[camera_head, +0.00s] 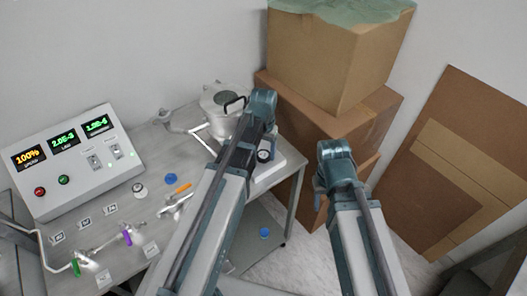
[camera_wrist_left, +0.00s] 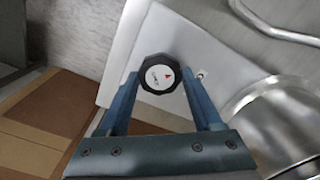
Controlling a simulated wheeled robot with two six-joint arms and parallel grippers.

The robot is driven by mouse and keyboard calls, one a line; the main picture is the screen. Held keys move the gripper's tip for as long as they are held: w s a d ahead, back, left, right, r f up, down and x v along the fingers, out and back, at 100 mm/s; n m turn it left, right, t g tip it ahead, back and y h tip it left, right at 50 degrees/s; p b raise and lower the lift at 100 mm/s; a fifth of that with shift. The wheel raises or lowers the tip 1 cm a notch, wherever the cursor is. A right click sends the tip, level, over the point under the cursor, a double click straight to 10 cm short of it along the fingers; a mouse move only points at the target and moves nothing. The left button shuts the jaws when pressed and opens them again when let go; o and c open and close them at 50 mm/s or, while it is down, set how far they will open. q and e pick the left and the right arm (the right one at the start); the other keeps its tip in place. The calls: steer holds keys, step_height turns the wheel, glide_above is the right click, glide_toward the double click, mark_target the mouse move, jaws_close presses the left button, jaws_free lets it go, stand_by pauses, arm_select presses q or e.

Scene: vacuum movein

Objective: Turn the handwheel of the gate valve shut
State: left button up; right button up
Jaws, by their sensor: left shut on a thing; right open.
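In the head view the handwheel (camera_head: 264,156) shows beside my left arm, at the right end of the bench. My left fingers are mostly hidden there by the arm. My right gripper (camera_head: 319,192) is open and empty, in the air right of the bench. The valve body under the wheel is hidden or unclear.
A steel chamber (camera_head: 222,103) with a black handle stands beside the handwheel. A control box (camera_head: 72,160) with lit displays stands at the left of the bench (camera_head: 150,205). Cardboard boxes (camera_head: 325,60) stack behind my right gripper. Flat cardboard (camera_head: 460,160) leans on the right wall.

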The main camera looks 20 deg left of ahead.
mark_target(264, 155)
arm_select(q)
steer(key=m, duration=0.4)
steer(key=shift+m, duration=2.2)
steer(key=o, duration=1.4)
steer(key=shift+r, duration=0.1)
step_height(264, 155, up, 14)
steer(key=p, duration=1.3)
steer(key=shift+f+p, duration=0.2)
steer(key=shift+p, duration=0.2)
